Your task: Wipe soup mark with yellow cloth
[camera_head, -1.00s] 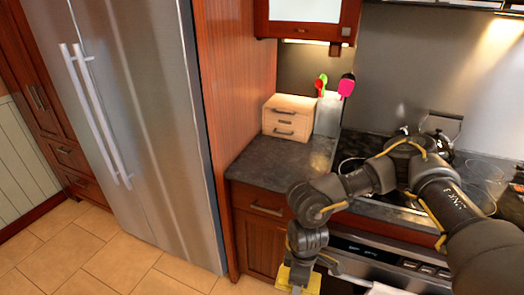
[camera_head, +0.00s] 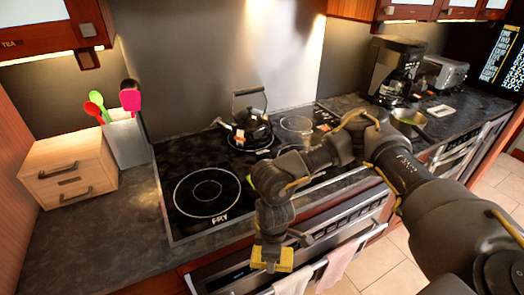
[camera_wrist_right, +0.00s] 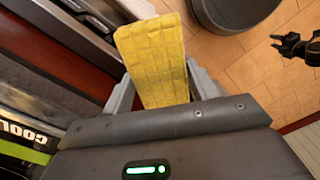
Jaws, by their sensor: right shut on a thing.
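My right gripper (camera_head: 270,255) is shut on the yellow cloth (camera_head: 286,262) in front of the stove's front edge. In the right wrist view the yellow cloth (camera_wrist_right: 155,60) sticks out between the fingers of the right gripper (camera_wrist_right: 158,85), above the floor. I cannot make out a soup mark in either view. A dark claw-like shape at the right edge of the wrist view looks like my left gripper (camera_wrist_right: 290,46); its jaws are too small to judge.
The black cooktop (camera_head: 185,225) carries a kettle (camera_head: 255,128). A wooden drawer box (camera_head: 68,170) and a utensil holder (camera_head: 126,140) stand on the left counter. A coffee maker (camera_head: 393,68), toaster (camera_head: 447,72) and pan (camera_head: 409,124) stand at right. Towels (camera_head: 342,262) hang on the oven handle.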

